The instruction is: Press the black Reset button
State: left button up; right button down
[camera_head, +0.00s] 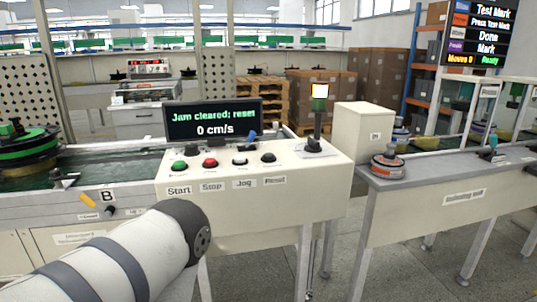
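The black Reset button (268,158) is the rightmost of the row on the sloped top of the cream control console (325,185). Its label (275,181) is below it on the front edge. To its left are a white Jog button (240,160), a red Stop button (210,163) and a green Start button (178,166). The console's screen (213,118) reads "Jam cleared: reset" and "0 cm/s". A white and grey link of my own arm reaches in from the lower left, in front of the console. Neither gripper shows, and nothing visible touches the Reset button.
A small blue-topped part (252,136) sits behind the buttons. A lit signal light (320,92) stands on a dark post at the console's right. A grey bench (440,178) holds a round motor part (388,164). A conveyor (110,165) is on the left. Space above the buttons looks clear.

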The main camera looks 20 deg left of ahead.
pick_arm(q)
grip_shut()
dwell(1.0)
